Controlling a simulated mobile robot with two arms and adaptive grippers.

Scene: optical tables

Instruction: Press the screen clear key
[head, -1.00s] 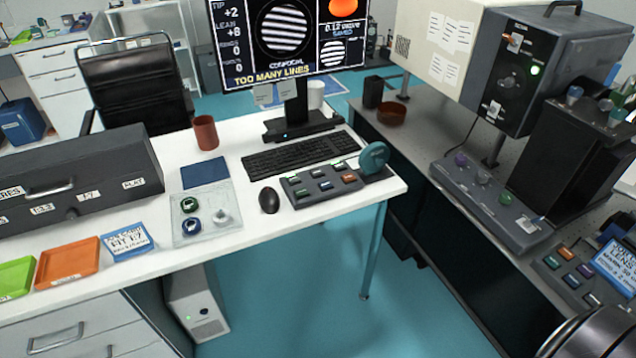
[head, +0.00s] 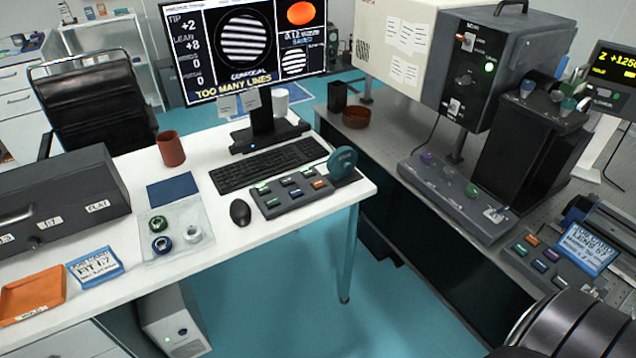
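A grey key panel (head: 272,208) with several coloured keys lies on the white desk, right of the mouse; a green key and an orange key (head: 319,184) stand out. A second key panel (head: 519,263) with several coloured keys is on the optical table at lower right. Key labels are too small to read, so I cannot tell which key is screen clear. The monitor (head: 245,50) shows striped round patterns, an orange disc and the words "TOO MANY LINES". Neither of my grippers is in view; a dark rounded part of my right arm fills the bottom right corner.
A keyboard (head: 268,166), mouse (head: 240,212) and teal round object (head: 343,162) surround the desk panel. A tall grey instrument (head: 480,70) and a knobbed base (head: 455,200) stand on the optical table (head: 390,133). Teal floor (head: 270,300) is open between desk and table.

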